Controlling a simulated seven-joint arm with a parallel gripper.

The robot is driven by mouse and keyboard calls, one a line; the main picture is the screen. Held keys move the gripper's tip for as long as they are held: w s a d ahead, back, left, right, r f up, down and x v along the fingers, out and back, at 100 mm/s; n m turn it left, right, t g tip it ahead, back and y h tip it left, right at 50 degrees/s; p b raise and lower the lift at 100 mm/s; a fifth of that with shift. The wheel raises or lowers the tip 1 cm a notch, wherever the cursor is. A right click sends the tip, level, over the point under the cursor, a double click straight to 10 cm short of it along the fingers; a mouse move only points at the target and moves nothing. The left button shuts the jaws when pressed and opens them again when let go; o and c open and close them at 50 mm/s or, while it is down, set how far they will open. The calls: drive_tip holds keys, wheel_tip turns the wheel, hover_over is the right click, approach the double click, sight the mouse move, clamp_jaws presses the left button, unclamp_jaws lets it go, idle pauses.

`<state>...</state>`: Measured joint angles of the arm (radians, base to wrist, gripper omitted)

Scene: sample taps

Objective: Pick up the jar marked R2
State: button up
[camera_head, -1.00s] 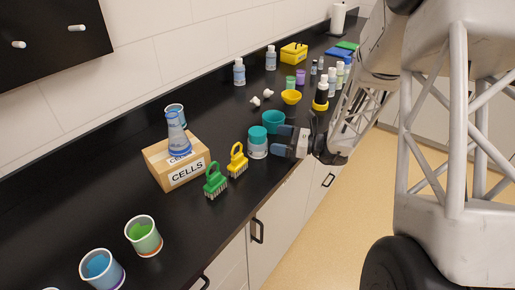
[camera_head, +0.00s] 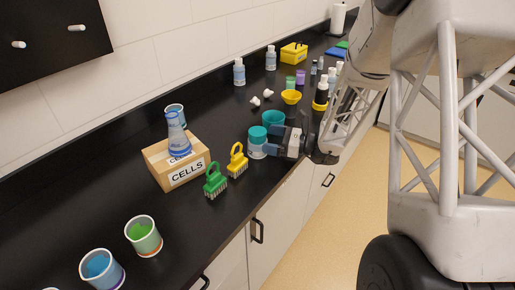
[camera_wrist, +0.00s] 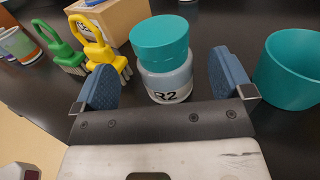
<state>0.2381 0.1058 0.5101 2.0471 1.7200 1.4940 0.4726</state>
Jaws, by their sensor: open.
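The jar marked R2 (camera_wrist: 167,78) has a teal lid and a pale body with a label, and stands upright on the black counter. It also shows in the head view (camera_head: 257,139), partly covered by my gripper. My gripper (camera_wrist: 167,80) is open, with one blue finger on each side of the jar in the wrist view. No contact between the fingers and the jar can be made out. In the head view my gripper (camera_head: 272,141) is low over the counter, at the jar's right side.
A teal bowl (camera_wrist: 290,72) stands close to the right finger. A yellow brush (camera_wrist: 98,50) and a green brush (camera_wrist: 60,45) stand left of the jar, near the CELLS box (camera_head: 160,172). Bottles and a yellow bowl (camera_head: 291,97) are farther back. The counter's front edge is near.

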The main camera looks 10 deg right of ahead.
sight(258, 132)
drive_tip(key=shift+a, duration=0.1)
drive_tip(key=shift+x, duration=2.5)
drive_tip(key=shift+w+f, duration=0.1)
drive_tip(key=shift+f, duration=0.05)
drive_tip(key=c, duration=1.1)
drive_tip(key=shift+r, duration=0.7)
drive_tip(key=shift+s+r, duration=0.15)
drive_tip(key=shift+r, duration=0.4)
drive_tip(key=shift+s+r, duration=0.15)
drive_tip(key=shift+r, duration=0.45)
drive_tip(key=s+d+r, duration=0.1)
drive_tip(key=s, duration=1.4)
drive_tip(key=shift+s+d+r, duration=0.15)
drive_tip(key=shift+d+r, duration=0.05)
drive_tip(key=shift+d, duration=0.15)
